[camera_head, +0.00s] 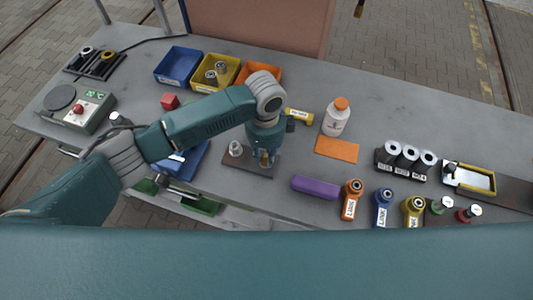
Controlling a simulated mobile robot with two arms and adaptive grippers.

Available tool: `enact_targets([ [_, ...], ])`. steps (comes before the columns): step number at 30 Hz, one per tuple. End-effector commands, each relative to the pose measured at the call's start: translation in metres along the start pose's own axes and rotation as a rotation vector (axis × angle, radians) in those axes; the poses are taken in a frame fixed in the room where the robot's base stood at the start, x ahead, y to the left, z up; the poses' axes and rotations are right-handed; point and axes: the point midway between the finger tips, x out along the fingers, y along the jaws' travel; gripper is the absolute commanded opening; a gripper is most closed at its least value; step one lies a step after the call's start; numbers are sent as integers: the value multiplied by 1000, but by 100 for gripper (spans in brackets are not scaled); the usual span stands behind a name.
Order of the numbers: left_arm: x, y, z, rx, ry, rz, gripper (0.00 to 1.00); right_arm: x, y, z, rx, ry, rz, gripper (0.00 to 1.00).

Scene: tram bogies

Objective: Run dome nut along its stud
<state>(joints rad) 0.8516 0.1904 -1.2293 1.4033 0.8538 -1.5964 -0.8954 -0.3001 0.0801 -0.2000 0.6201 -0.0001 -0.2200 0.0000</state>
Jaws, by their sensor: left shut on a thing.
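A dark brown plate (246,167) lies near the front edge of the bench. A small silvery fitting (235,148) stands upright on its left part; I cannot tell if it is a nut or a bare stud. My left gripper (264,159) points straight down over the right part of the plate. It is shut on a small brass-coloured piece there, likely the dome nut. The gripper and wrist hide most of that piece and the stud under it, so I cannot tell how far it sits on the thread. My right gripper is not in view.
Blue (177,66), yellow (198,81) and orange bins stand behind my left arm. Several labelled link parts line the front right. The back right of the bench is clear.

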Motion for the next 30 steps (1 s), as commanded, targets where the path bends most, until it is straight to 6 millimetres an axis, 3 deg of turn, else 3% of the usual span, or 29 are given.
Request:
enact_targets([
  [1, -4, -4, 8, -6, -14, -8, 0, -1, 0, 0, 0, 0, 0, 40],
  [10, -4, -4, 8, -8, -15, -9, 0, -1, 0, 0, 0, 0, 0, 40],
  [11, -4, -4, 8, -8, -15, -9, 27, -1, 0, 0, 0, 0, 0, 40],
  [13, -4, -4, 8, -8, -14, -8, 41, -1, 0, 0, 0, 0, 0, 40],
  [23, -4, -3, 4, -3, -6, -6, 42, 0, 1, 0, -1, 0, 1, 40],
  [26, -12, -3, 3, -2, -5, -7, 42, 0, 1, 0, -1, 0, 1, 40],
  [30, -37, -3, 4, -3, -5, -9, 42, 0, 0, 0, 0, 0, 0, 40],
])
